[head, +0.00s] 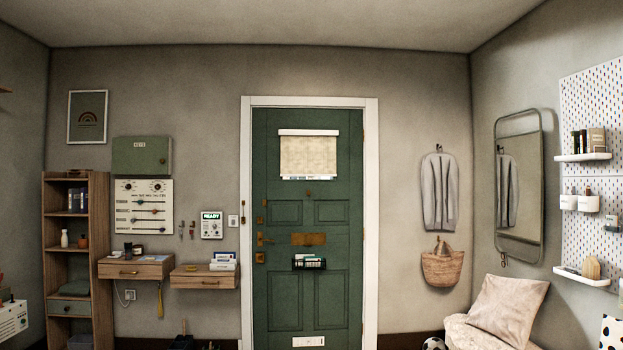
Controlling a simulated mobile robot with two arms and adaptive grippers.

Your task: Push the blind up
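The blind (308,155) is a cream, faintly patterned sheet over the small window in the upper part of the green door (284,258). A pale top rail (308,132) runs above it. The blind hangs down over nearly the whole window, and a thin bright strip shows at its lower edge. The door is closed in its white frame. Neither of my grippers shows in the head view.
Two wooden wall drawers (136,267) (205,276) and a bookcase (76,250) stand left of the door. Right are a hanging grey garment bag (439,190), a basket (442,265), a mirror (519,190) and a cushion (508,308). No obstacle shows directly before the blind.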

